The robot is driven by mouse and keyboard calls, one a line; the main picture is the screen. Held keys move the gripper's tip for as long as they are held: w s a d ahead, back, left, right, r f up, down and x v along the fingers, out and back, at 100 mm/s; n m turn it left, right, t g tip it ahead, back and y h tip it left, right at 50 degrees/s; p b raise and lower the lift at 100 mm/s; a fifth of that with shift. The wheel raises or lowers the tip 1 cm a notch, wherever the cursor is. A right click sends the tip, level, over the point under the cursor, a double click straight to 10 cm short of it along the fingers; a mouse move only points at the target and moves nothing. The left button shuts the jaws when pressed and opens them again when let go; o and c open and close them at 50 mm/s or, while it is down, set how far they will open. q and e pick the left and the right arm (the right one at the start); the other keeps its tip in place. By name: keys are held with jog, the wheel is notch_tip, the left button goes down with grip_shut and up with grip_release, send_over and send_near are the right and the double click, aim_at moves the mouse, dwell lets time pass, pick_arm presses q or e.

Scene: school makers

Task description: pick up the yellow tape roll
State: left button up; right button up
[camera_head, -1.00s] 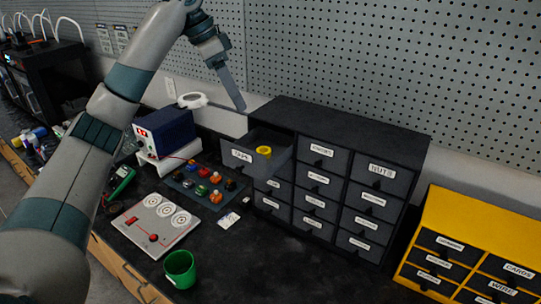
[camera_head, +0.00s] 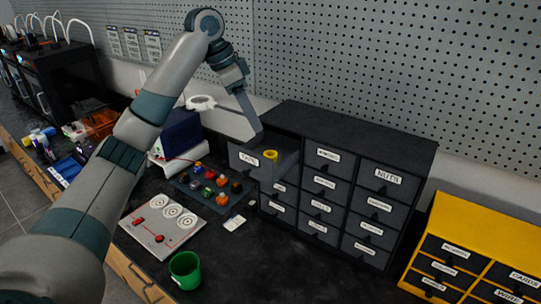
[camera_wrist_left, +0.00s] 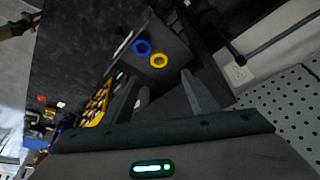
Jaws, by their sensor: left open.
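The yellow tape roll (camera_head: 271,154) lies in the pulled-out drawer labelled TAPE (camera_head: 243,157), at the top left of the dark drawer cabinet. In the left wrist view the yellow tape roll (camera_wrist_left: 158,60) lies beside a blue roll (camera_wrist_left: 141,47) inside the drawer. My left gripper (camera_head: 254,121) points down above the back of the drawer, apart from the roll. In the left wrist view its two fingers (camera_wrist_left: 167,96) are spread with nothing between them. The right gripper does not show in the head view.
The dark cabinet (camera_head: 350,142) stands against the pegboard wall (camera_head: 400,70). A blue box-shaped device (camera_head: 183,130) stands left of the drawer. A mat with small coloured parts (camera_head: 207,184), a board with dials (camera_head: 163,225) and a green cup (camera_head: 185,269) are in front.

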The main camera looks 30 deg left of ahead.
pick_arm(q)
jog(key=p, duration=0.2)
send_near(269, 154)
jog(key=shift+w+d+f, duration=0.35)
jog(key=shift+w+f, duration=0.1)
jog(key=shift+f, duration=0.1)
jog(key=shift+w+d+f, duration=0.15)
jog(key=shift+d+f, duration=0.05)
jog(key=shift+f, duration=0.35)
jog(key=shift+f, duration=0.1)
jog(key=shift+d+f+p, duration=0.15)
jog(key=shift+f+p, duration=0.35)
jog(key=p+x, duration=0.1)
jog(key=x, duration=0.1)
jog(key=shift+f+p, duration=0.3)
jog(key=shift+f, duration=0.15)
jog(key=shift+w+d+f, duration=0.1)
jog(key=shift+w+f, duration=0.1)
jog(key=shift+f, duration=0.35)
jog(key=c, duration=1.1)
